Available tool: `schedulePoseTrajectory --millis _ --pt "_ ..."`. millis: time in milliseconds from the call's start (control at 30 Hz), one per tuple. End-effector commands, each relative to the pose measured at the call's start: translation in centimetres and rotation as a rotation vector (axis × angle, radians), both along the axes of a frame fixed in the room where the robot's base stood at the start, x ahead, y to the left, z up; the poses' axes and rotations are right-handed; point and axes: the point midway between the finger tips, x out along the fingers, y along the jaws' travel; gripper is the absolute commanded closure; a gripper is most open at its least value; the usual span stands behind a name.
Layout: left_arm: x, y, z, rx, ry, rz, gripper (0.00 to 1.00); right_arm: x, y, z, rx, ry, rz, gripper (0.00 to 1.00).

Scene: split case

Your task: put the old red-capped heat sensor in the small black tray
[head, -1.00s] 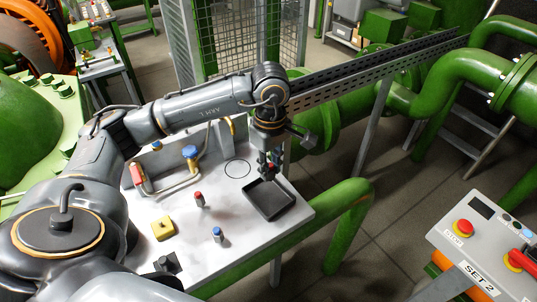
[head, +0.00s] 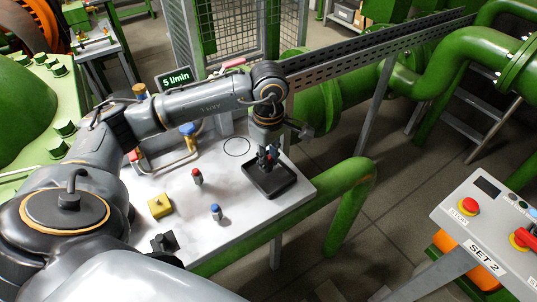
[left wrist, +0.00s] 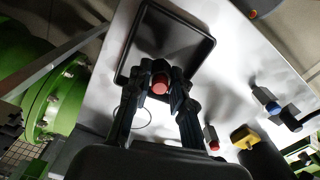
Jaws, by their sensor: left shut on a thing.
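My left gripper (head: 268,163) points down over the small black tray (head: 287,187). It is shut on a red-capped sensor (left wrist: 160,83), whose cap shows between the fingertips in the left wrist view. The fingers hide most of its body, and I cannot tell whether it touches the tray floor. The tray (left wrist: 205,45) also shows in the left wrist view, just beyond the fingertips. A second red-capped sensor (head: 197,177) stands upright on the bench, left of the tray. My right gripper is not in view.
A blue-capped sensor (head: 216,211), a yellow block (head: 160,207) and a black fixture (head: 164,243) are on the bench. Pipework with a blue knob (head: 188,130) stands behind. A drawn circle (head: 237,147) is empty. A green pipe (head: 335,190) runs along the bench's right edge.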

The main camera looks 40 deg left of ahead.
Motion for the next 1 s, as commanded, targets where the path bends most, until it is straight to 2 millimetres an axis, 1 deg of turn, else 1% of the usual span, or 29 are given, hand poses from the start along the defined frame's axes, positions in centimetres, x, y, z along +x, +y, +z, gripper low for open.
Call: schedulePoseTrajectory --millis 433,1000 --pt "0.0 0.0 -0.2 0.0 0.0 0.0 1.0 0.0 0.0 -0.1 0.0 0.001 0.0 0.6" --pt "0.0 0.0 -1.3 0.0 0.0 0.0 1.0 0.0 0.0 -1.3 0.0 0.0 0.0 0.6"
